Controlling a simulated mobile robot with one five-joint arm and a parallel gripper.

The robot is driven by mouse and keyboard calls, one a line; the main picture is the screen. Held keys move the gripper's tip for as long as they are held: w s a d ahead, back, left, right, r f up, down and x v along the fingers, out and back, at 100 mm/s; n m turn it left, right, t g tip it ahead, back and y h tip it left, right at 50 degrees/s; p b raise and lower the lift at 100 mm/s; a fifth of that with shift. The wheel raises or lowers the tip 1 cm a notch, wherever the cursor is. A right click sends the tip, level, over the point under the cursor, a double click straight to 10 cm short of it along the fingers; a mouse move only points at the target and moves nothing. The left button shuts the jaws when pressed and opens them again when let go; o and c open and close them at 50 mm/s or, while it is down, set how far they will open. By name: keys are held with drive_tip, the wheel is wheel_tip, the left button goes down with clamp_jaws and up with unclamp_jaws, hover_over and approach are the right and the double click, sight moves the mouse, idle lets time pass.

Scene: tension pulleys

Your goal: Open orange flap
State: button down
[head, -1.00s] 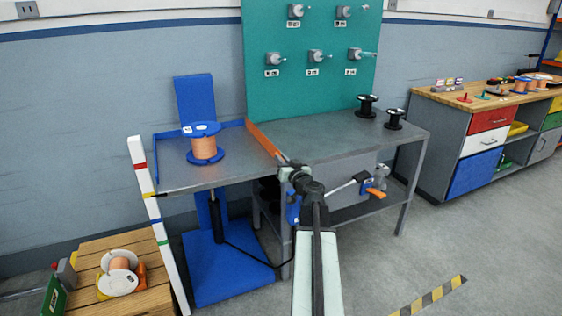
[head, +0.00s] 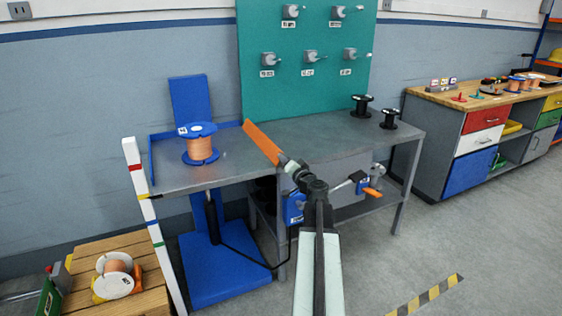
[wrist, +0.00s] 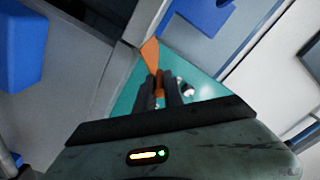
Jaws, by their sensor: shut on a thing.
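The orange flap (head: 261,141) is a long narrow strip along the seam between the left lift table and the grey workbench. In the head view its broad face shows, and it looks tilted. My gripper (head: 283,162) is at the flap's near end, above the front edge of the tables. In the wrist view the flap (wrist: 150,51) runs up from between the two dark fingers of my gripper (wrist: 159,78), which are shut on it. The fingers hide the gripped part.
A blue spool with copper wire (head: 199,146) stands on the left lift table (head: 215,178). Two black spools (head: 362,106) stand on the right of the workbench (head: 322,133). A teal board (head: 305,90) rises behind. A striped white post (head: 150,215) stands at the left.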

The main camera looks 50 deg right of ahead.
drive_tip(key=shift+s+d+f+m+b, duration=0.15)
drive_tip(key=shift+d+f+m+b, duration=0.35)
drive_tip(key=shift+m, duration=1.25)
drive_tip(key=shift+s+d+f+m+b, duration=0.2)
drive_tip(key=shift+d+f+m+b, duration=0.3)
drive_tip(key=shift+m, duration=1.3)
drive_tip(key=shift+s+d+f+m+b, duration=0.15)
drive_tip(key=shift+d+f+m+b, duration=0.35)
drive_tip(key=shift+m, duration=1.25)
drive_tip(key=shift+a+f, duration=0.15)
drive_tip(key=shift+f, duration=0.05)
drive_tip(key=c, duration=1.5)
unclamp_jaws()
drive_tip(key=shift+o, duration=0.2)
drive_tip(key=v, duration=0.7)
drive_tip(key=shift+s, duration=0.35)
